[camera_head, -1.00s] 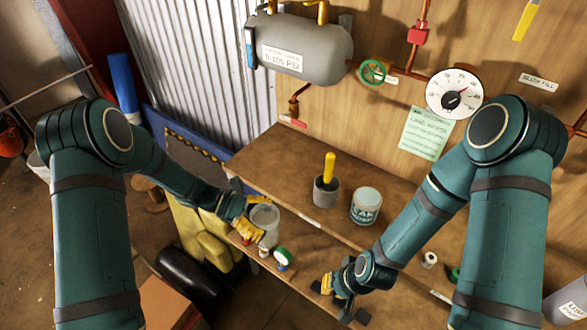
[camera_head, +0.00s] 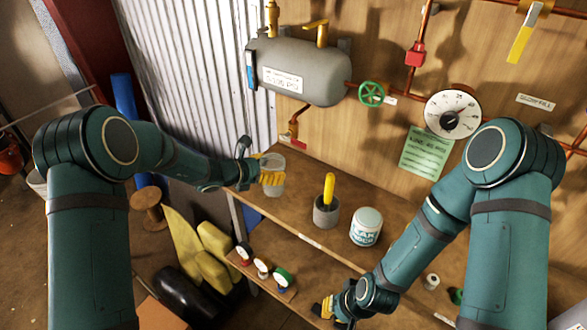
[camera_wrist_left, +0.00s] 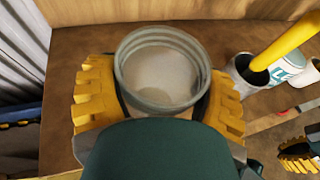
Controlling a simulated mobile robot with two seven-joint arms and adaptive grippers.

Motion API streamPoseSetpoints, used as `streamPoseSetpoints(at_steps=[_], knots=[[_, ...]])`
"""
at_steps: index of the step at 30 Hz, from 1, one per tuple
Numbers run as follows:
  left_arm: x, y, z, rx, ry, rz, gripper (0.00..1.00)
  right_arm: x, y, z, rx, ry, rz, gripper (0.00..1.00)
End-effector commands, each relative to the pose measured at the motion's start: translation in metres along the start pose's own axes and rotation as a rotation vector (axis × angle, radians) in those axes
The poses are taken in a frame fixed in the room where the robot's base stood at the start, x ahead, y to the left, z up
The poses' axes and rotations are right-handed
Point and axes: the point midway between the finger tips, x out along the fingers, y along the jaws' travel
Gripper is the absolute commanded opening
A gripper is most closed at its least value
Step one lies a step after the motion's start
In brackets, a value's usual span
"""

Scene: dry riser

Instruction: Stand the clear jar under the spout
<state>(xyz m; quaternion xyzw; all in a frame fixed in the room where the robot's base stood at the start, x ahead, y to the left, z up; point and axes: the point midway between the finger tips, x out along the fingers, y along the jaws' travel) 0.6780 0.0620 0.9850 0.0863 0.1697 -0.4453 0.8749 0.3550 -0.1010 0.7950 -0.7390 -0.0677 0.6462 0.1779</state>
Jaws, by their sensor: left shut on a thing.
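The clear jar (camera_head: 277,162) is upright in my left gripper (camera_head: 269,178), at the left end of the wooden bench. In the left wrist view I look into the jar's open mouth (camera_wrist_left: 160,45); it looks empty, with yellow fingers on both sides of it. The spout (camera_head: 294,126) is a bent copper pipe below the grey tank (camera_head: 300,70), behind and slightly right of the jar. Whether the jar's base touches the bench is unclear. My right gripper (camera_head: 323,306) is low at the bench front, its fingertips partly hidden.
A grey cup with a yellow-handled tool (camera_head: 326,212) and a labelled white can (camera_head: 366,227) stand right of the jar on the bench (camera_head: 310,175). Several small gauges (camera_head: 262,266) sit on a lower ledge. A corrugated metal wall (camera_head: 195,70) borders the left.

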Motion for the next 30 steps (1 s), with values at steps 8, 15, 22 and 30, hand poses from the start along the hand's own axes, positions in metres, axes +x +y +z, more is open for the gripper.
streamPoseSetpoints(at_steps=[8,15,22,30], knots=[[0.057,-0.001,0.023,0.002,-0.001,-0.003,0.3,-0.001,-0.001,-0.001,0.0,0.001,0.0,0.0],[0.072,0.0,0.027,0.0,0.0,-0.001,0.3,-0.001,-0.001,-0.001,0.0,0.002,0.0,0.0],[0.083,-0.001,0.0,-0.001,0.002,-0.003,0.3,0.002,0.001,0.001,-0.001,-0.001,0.0,0.0],[0.084,0.0,-0.003,0.002,-0.001,-0.001,0.3,0.002,0.001,0.001,-0.001,-0.002,0.0,0.0]])
